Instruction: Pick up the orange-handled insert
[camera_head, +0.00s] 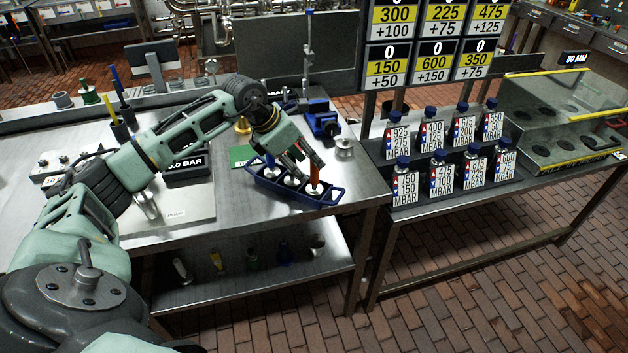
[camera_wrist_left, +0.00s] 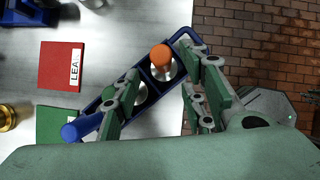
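The orange-handled insert (camera_head: 315,174) stands in the right end of a blue rack (camera_head: 327,201) near the bench's front edge. In the left wrist view its orange knob (camera_wrist_left: 160,56) sits on a round metal base in the end slot of the rack (camera_wrist_left: 182,39). My left gripper (camera_head: 309,171) is over that end of the rack. Its fingers (camera_wrist_left: 170,78) are spread, with the orange knob showing between and just beyond their tips. I see no contact. A blue-handled insert (camera_wrist_left: 82,128) stands at the rack's other end. A finger partly hides the middle slot's metal piece.
A red card (camera_wrist_left: 62,66) and a green card (camera_wrist_left: 57,124) lie beside the rack. A blue device (camera_head: 322,122) and a metal cylinder (camera_head: 344,148) stand behind it.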

